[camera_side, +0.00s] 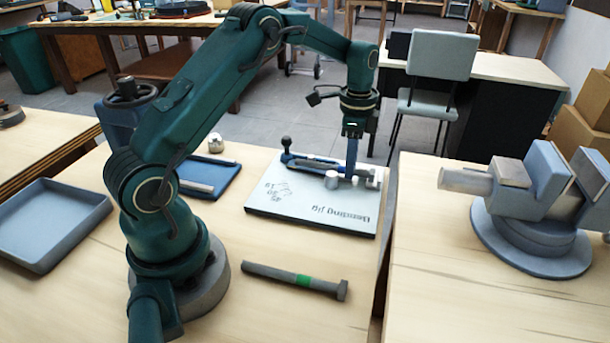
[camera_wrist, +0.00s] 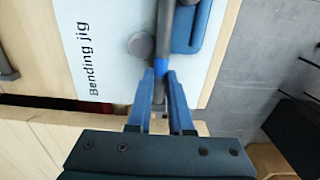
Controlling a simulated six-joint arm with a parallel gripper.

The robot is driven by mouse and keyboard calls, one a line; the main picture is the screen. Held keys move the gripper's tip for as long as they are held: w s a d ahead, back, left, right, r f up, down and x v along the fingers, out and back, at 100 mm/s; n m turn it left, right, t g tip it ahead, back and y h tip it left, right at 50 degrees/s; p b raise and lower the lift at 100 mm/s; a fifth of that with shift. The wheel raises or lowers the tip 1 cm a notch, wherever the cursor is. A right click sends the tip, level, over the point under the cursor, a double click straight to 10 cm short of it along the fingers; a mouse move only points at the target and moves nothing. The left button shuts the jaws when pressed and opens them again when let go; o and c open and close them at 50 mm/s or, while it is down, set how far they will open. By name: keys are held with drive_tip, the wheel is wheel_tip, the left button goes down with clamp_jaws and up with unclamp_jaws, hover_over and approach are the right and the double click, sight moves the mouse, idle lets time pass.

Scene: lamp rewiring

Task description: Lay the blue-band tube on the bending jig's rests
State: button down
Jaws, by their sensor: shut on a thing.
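My gripper (camera_side: 350,176) is over the right part of the bending jig (camera_side: 275,203), pointing down. In the wrist view its blue fingers (camera_wrist: 160,76) are shut on the grey blue-band tube (camera_wrist: 164,38), close to the blue band. The tube runs away from the fingers over the jig plate (camera_wrist: 85,15), past a round grey post (camera_wrist: 141,45) and beside a blue part of the jig (camera_wrist: 190,28). The tube is low over the plate. I cannot tell whether it touches the rests, as the fingers hide part of it.
A green-band tube (camera_side: 303,280) lies on the table in front of the jig. A blue tray (camera_side: 228,186) is left of the jig, and an empty grey-blue tray (camera_side: 25,257) is at far left. A vise (camera_side: 535,235) stands on the right table, across a gap.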

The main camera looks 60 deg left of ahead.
drive_tip(key=shift+f, duration=0.25)
drive_tip(key=c, duration=0.7)
unclamp_jaws()
drive_tip(key=shift+c, duration=0.2)
drive_tip(key=shift+r, duration=0.1)
drive_tip(key=shift+r, duration=2.45)
wheel_tip(320, 180, up, 9)
